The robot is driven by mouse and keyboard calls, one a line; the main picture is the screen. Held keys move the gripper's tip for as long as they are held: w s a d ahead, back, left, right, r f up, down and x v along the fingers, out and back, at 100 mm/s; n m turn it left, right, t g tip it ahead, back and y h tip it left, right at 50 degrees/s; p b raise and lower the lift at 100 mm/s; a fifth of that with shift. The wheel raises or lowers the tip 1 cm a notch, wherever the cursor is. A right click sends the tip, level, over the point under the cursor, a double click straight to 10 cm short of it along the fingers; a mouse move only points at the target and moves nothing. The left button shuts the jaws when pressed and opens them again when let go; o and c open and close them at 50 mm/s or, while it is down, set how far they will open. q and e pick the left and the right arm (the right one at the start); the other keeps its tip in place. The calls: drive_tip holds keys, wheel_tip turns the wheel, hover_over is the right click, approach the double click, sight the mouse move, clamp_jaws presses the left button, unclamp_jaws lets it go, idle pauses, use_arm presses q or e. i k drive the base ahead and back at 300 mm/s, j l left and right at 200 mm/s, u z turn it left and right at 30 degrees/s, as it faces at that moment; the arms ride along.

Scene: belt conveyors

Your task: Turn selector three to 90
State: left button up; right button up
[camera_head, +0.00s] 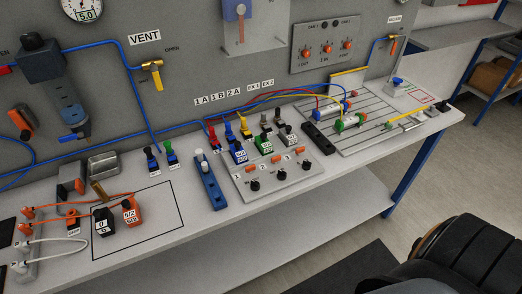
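A small light panel (243,187) on the bench carries three black selector knobs in a row. The labels 1, 2 and 3 stand beside orange pieces behind them. The knob nearest the label 3 is the right-hand black selector (306,165). The middle knob (281,174) and left knob (255,185) sit to its left. Their pointer angles are too small to read. A wall panel (325,66) also has three orange knobs; its right one (347,45) is marked 3. No fingers of my left or right gripper show.
Coloured connectors and hoses crowd the bench behind the selectors. A blue slide-like device (209,182) stands left of the panel, a black block (319,138) to its right. The bench front edge is clear. A dark rounded shape (465,258) fills the lower right.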

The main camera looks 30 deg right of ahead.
sight(306, 165)
drive_tip(key=z, duration=1)
drive_tip(key=i+l+u, duration=0.15)
drive_tip(key=l, duration=0.15)
drive_tip(key=i+l+u, duration=0.2)
drive_tip(key=k+l, duration=0.1)
